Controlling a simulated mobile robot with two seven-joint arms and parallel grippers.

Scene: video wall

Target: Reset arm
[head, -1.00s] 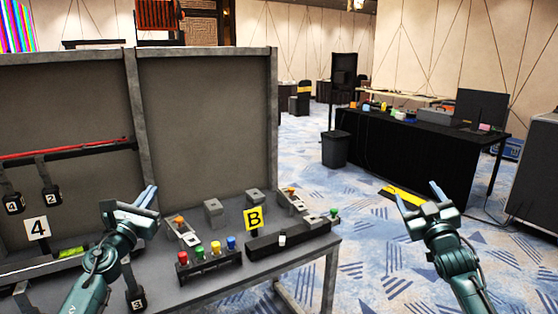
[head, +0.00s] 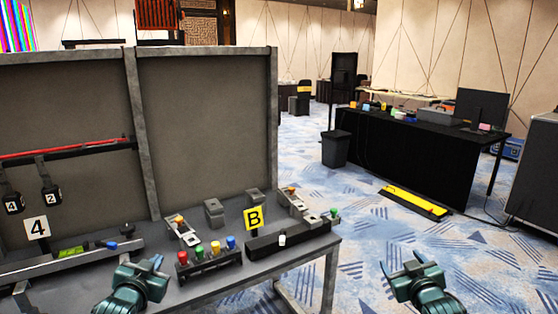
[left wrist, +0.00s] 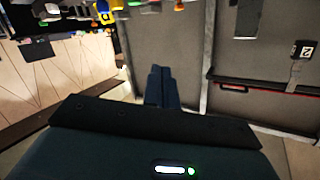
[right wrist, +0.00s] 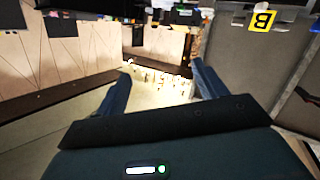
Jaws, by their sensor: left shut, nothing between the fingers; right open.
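My left gripper (head: 156,263) is low in the head view, in front of the workbench's front edge. Its two fingers lie together with nothing between them, as the left wrist view (left wrist: 159,78) also shows. My right gripper (head: 402,264) is low at the right, over the open carpet and clear of the bench. Its fingers are spread and empty, which also shows in the right wrist view (right wrist: 162,80). Both forearms are mostly below the head picture.
The grey bench (head: 215,289) has upright back panels. A black-draped table (head: 400,155) and a bin (head: 335,149) stand farther back.

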